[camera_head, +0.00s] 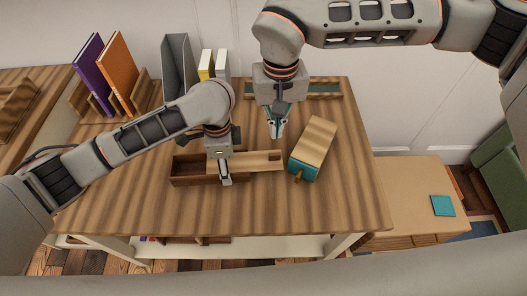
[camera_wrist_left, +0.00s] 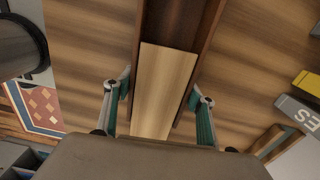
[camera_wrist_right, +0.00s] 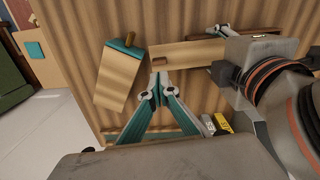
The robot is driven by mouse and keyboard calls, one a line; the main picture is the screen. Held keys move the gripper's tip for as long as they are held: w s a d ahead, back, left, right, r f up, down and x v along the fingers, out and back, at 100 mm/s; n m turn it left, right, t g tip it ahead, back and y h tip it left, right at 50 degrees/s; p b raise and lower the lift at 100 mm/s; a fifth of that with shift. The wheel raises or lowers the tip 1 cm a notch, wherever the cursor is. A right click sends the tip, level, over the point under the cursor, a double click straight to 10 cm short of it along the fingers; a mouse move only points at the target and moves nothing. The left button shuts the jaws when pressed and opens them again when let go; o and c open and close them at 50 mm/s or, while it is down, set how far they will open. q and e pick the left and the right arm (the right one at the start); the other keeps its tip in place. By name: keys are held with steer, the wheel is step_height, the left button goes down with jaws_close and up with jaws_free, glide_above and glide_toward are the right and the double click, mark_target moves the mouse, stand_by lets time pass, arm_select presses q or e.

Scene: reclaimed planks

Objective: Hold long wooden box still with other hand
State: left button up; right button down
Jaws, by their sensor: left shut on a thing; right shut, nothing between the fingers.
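The long wooden box (camera_head: 190,182) is dark brown and lies on the table. Its pale sliding lid (camera_head: 258,160) sticks out far past the right end and has a small dark brown piece near its tip. My left gripper (camera_head: 224,180) is shut across the box near that end. In the left wrist view the fingers stand on both sides of the box walls (camera_wrist_left: 208,35), with the lid (camera_wrist_left: 165,85) between them. My right gripper (camera_head: 275,134) is shut and empty, behind the lid's tip; its fingertips also show in the right wrist view (camera_wrist_right: 159,92), close to the lid (camera_wrist_right: 190,52).
A wooden block with a teal end and a knob (camera_head: 314,143) lies just right of the lid. Books (camera_head: 122,67), a grey file holder (camera_head: 178,66) and a shallow tray (camera_head: 320,88) stand along the back. The table's front and right are clear.

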steer(key=s+a+m+g+y, duration=0.2)
steer(key=s+a+y, duration=0.1)
steer(key=m+t+y, duration=0.2)
steer(key=m+y, duration=0.7)
steer(key=m, duration=0.8)
glide_toward(293, 154)
steer(key=x, duration=0.3)
steer(key=r+x, duration=0.1)
steer(key=x, duration=0.2)
steer(key=a+x, duration=0.1)
steer(key=x, duration=0.2)
steer(key=shift+w+r, duration=0.1)
steer(key=shift+r, duration=0.2)
